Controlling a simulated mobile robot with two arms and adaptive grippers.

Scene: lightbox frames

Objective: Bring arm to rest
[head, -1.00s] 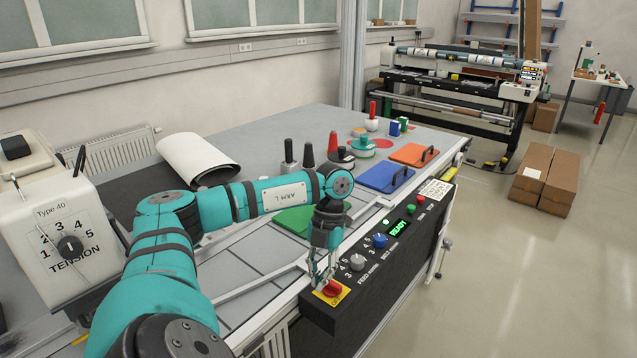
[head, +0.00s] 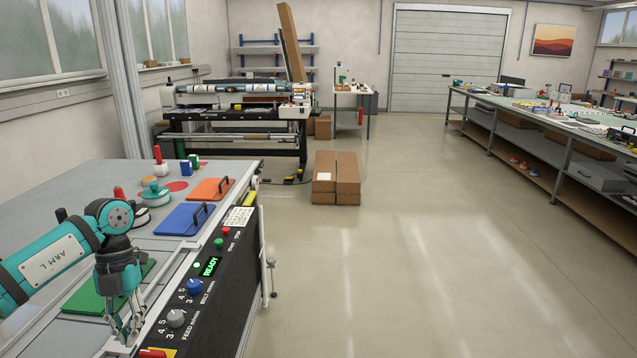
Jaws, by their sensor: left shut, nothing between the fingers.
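My left arm (head: 55,258), teal and marked "ARM L", reaches in from the left edge over the table. My left gripper (head: 128,338) points down with its fingers closed and nothing in them. It is at the near end of the black control panel (head: 222,280), close to a red button (head: 152,353) on a yellow plate that the bottom edge cuts off. I cannot tell whether the fingertips touch the panel. The panel display reads "READY". My right gripper is not in view.
On the grey table (head: 60,190) lie a green plate (head: 105,286), a blue plate (head: 184,219) and an orange plate (head: 211,190) with handles. Cardboard boxes (head: 336,178) stand on the floor. A long workbench (head: 560,150) is at right. The floor between is clear.

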